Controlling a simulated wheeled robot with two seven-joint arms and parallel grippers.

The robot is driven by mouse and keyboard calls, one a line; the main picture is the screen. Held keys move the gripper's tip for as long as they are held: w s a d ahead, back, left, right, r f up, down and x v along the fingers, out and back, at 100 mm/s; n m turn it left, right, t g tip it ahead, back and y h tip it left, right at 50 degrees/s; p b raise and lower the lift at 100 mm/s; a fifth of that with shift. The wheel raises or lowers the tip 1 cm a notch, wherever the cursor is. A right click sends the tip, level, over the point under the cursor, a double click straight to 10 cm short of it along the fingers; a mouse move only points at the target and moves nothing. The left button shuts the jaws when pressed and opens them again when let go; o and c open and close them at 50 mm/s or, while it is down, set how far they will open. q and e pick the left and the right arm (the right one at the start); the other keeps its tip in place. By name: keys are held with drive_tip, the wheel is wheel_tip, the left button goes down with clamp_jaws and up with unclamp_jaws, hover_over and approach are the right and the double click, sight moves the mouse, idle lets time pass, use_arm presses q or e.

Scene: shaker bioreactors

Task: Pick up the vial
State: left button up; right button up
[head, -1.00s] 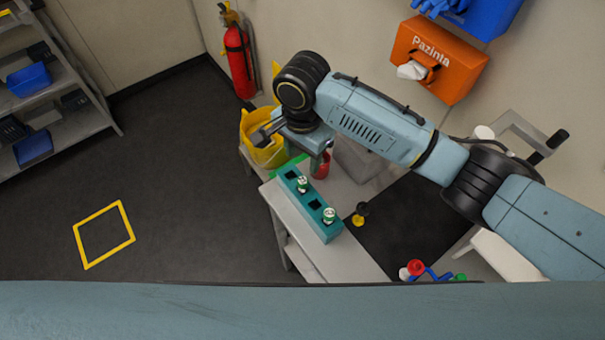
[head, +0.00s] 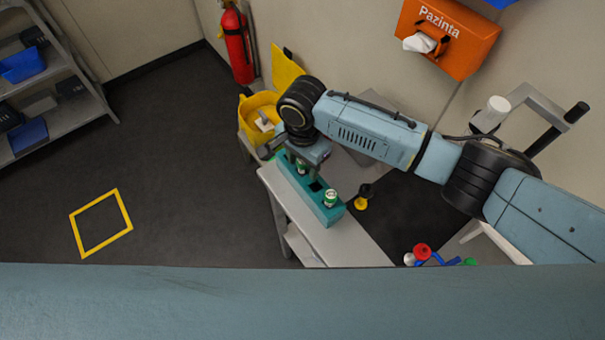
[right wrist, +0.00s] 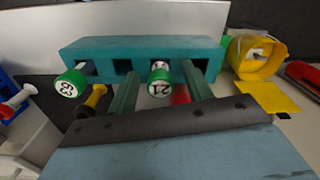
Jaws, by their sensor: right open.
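A teal rack (head: 316,203) stands on a light table and holds two vials with green-rimmed white caps. The near vial (head: 330,197) is uncovered in the head view; the other vial (head: 301,168) is partly hidden under my right gripper (head: 299,160). In the right wrist view, the vial marked 21 (right wrist: 160,77) shows between the two spread fingers of my right gripper (right wrist: 159,72), which is open and empty. The vial marked 63 (right wrist: 70,82) sits further left in the rack (right wrist: 145,50). Contact between the fingers and the vial cannot be told. My left gripper is out of view.
A yellow bucket (head: 258,112) stands beyond the table's far end. A black and yellow item (head: 362,197) lies right of the rack on a dark mat (head: 400,215). Red and blue items (head: 423,251) are nearby. An orange box (head: 448,35) hangs on the wall.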

clamp_jaws()
idle(0.4)
